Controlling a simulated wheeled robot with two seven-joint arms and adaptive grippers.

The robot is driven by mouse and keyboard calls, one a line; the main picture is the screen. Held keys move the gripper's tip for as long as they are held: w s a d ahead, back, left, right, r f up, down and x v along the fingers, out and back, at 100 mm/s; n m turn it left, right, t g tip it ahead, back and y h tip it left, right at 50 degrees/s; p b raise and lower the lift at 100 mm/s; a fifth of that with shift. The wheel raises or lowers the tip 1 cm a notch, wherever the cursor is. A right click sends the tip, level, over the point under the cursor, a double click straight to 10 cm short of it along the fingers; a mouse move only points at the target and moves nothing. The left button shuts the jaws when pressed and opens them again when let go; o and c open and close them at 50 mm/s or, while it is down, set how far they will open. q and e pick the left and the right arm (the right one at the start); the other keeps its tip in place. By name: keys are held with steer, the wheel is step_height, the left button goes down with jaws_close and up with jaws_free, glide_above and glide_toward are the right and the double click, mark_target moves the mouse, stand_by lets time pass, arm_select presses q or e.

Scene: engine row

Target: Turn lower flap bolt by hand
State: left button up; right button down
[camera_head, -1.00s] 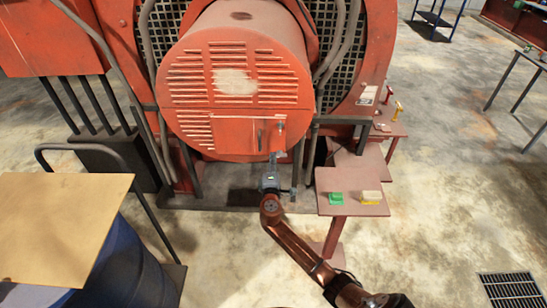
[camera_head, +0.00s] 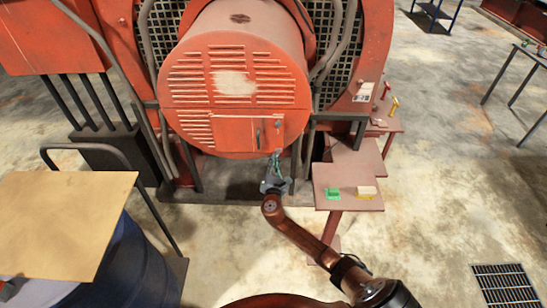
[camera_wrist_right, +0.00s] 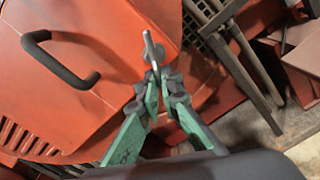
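The flap (camera_head: 235,132) is a red panel on the round louvred engine cover, with a dark handle (camera_head: 258,138); the handle also shows in the right wrist view (camera_wrist_right: 62,60). The lower flap bolt (camera_wrist_right: 149,48) is a thin silvery metal piece near the flap's edge. My right gripper (camera_wrist_right: 159,82), with green fingers and dark tips, is closed around the bolt's near end. In the head view, my right gripper (camera_head: 275,157) is at the flap's lower right corner and hides the lower bolt. An upper bolt (camera_head: 278,123) shows above it. My left gripper is out of view.
A brown side table (camera_head: 325,203) with a green block (camera_head: 333,193) and a pale block (camera_head: 367,191) stands right of my right gripper. A board (camera_head: 60,225) on a blue drum is at left. Floor at right is mostly clear.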

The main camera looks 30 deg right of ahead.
steer(key=n+p, duration=0.1)
steer(key=n, duration=0.1)
steer(key=d+n+p, duration=0.1)
steer(key=n+p, duration=0.1)
steer(key=n, duration=0.1)
steer(key=shift+s+d+r+n, duration=0.15)
steer(key=shift+s+d+n, duration=0.05)
steer(key=shift+s+n, duration=0.1)
stand_by(0.5)
steer(key=c, duration=2.2)
jaws_free()
steer(key=shift+f, duration=0.3)
steer(key=shift+o, duration=0.2)
steer(key=shift+s+a+f, duration=0.1)
steer(key=v, duration=1.2)
